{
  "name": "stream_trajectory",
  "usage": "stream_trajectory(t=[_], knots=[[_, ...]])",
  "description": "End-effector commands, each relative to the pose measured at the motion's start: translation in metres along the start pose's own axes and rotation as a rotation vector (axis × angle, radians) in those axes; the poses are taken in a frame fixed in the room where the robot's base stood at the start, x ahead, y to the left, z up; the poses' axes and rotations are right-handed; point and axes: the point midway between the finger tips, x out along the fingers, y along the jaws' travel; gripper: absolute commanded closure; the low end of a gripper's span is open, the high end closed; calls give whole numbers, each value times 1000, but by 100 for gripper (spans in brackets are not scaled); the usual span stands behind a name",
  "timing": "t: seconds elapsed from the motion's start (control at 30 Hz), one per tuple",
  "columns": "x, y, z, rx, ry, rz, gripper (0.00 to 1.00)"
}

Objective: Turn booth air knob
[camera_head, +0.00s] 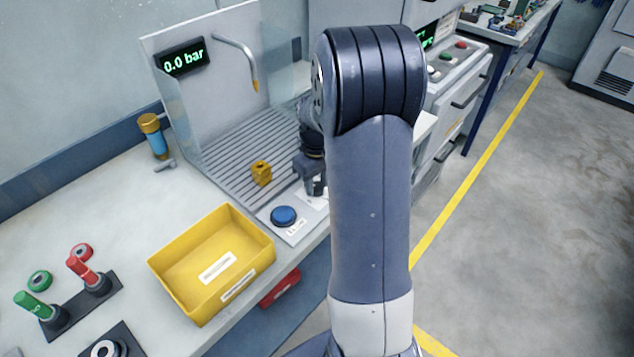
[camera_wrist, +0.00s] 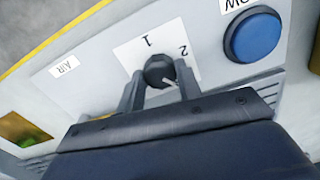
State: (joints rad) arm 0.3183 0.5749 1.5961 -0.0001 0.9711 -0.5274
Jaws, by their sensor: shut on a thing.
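The booth air knob (camera_wrist: 157,68) is a small dark round knob on a white plate marked 1 and 2, seen in the wrist view. A pale mark shows on its lower right side there. A label reading AIR (camera_wrist: 63,67) is to its left. My gripper (camera_wrist: 160,84) is shut on the knob, with one finger on each side. In the head view my gripper (camera_head: 314,184) is at the front edge of the booth, and my arm hides the knob. The booth display (camera_head: 182,58) reads 0.0 bar.
A blue button (camera_head: 284,216) is close beside the knob panel. A yellow brass-like block (camera_head: 261,173) sits on the slatted booth floor under a bent nozzle (camera_head: 240,50). A yellow bin (camera_head: 169,268) stands on the bench to the left, near red and green handled items (camera_head: 84,270).

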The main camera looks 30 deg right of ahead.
Motion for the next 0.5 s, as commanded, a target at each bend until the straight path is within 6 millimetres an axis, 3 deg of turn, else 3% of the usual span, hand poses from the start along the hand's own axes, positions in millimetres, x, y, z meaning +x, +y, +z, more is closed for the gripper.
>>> stream_trajectory(t=[0.5], knots=[[-1, 0, -1, -490, 2, 2, 89]])
